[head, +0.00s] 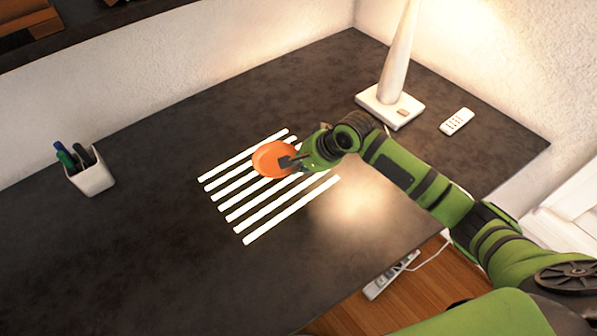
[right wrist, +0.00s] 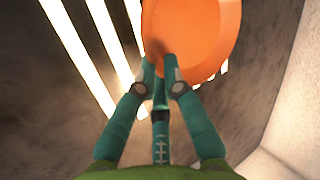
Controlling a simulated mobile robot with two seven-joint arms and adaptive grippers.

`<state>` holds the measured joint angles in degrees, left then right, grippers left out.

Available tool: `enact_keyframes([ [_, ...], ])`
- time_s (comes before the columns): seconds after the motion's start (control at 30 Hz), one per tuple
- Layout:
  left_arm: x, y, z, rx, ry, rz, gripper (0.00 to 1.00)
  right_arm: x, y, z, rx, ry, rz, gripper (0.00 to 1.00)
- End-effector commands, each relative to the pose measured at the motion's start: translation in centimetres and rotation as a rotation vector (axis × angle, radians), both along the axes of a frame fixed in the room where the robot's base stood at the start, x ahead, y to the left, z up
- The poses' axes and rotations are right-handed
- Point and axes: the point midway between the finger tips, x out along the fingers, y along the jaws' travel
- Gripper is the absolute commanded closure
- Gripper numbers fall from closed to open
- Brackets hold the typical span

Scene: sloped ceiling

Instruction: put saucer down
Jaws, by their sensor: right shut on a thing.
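An orange saucer (head: 270,159) shows in the head view over a set of white stripes (head: 262,205) on the dark desk. My right gripper (head: 289,162) is shut on the saucer's edge nearest to it. In the right wrist view the saucer (right wrist: 195,35) fills the top middle, with its rim between the fingertips of my right gripper (right wrist: 158,68). The saucer covers part of the far stripes. I cannot tell whether it touches the desk or is held a little above it. My left gripper is not in view.
A white lamp (head: 391,104) stands at the back right of the dark desk (head: 150,240), with a white remote (head: 456,121) beside it. A white pen cup (head: 92,175) stands at the left. The desk is clear between the cup and the stripes.

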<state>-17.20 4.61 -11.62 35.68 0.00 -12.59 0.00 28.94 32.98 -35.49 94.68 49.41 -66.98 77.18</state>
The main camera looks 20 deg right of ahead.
Motion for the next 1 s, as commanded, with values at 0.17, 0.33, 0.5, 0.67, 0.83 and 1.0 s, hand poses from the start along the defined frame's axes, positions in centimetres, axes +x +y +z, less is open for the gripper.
enact_keyframes([
  [0.17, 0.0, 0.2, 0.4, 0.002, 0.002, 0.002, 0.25, -0.1, -0.1, -2.7, -0.002, 0.005, -0.003, 1.00],
  [0.33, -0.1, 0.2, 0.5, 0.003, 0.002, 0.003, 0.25, 0.0, -0.1, -3.9, -0.001, 0.000, -0.002, 1.00],
  [0.5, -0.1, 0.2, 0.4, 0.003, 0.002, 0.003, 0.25, 0.0, -0.1, -3.9, -0.001, 0.000, -0.001, 1.00],
  [0.67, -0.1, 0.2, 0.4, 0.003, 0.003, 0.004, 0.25, 0.0, -0.1, -4.2, -0.001, 0.001, -0.001, 1.00],
  [0.83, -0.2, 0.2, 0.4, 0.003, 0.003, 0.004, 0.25, -0.1, -0.1, -4.2, -0.001, 0.001, 0.000, 0.81],
  [1.0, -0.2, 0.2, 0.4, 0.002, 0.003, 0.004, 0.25, -0.1, -0.1, -4.2, -0.002, 0.002, 0.000, 0.81],
])
